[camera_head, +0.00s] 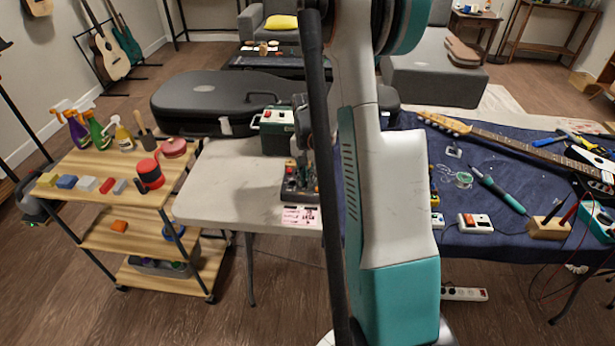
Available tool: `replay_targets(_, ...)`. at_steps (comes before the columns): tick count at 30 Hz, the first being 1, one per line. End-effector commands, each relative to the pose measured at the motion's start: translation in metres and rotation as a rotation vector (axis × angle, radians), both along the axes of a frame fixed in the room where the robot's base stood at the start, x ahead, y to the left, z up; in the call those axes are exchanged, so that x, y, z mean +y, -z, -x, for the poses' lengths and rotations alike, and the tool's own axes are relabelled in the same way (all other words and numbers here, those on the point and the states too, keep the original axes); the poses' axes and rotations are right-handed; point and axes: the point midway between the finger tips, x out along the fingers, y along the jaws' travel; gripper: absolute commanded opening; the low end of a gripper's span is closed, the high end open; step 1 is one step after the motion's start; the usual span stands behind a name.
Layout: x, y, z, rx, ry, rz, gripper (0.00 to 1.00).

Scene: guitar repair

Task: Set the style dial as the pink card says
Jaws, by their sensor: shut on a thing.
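The pink card (300,216) lies at the front edge of the pale worktop, with dark print too small to read. Just behind it stands a small dark device (299,190) with several small parts on top. My gripper (301,166) points down onto this device from above and is shut on what looks like its dial. The dial itself is hidden by the fingers, so its setting cannot be read. My arm covers the area right of the device.
A green box (277,132) stands close behind the device, with a black guitar case (205,98) behind it. A wooden cart (110,170) with bottles and blocks is at left. At right, a blue-covered table (480,180) holds a guitar neck and tools. The worktop's left part is clear.

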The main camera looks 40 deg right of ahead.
Motion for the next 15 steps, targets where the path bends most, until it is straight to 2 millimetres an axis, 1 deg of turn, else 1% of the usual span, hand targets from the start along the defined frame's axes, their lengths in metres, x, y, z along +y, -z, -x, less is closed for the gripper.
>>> replay_targets(8, 0.0001, -0.0002, -0.0002, 0.000, 0.094, 0.000, 0.00)
replay_targets(15, 0.0000, -0.0002, -0.0003, 0.000, 0.283, 0.000, 0.00)
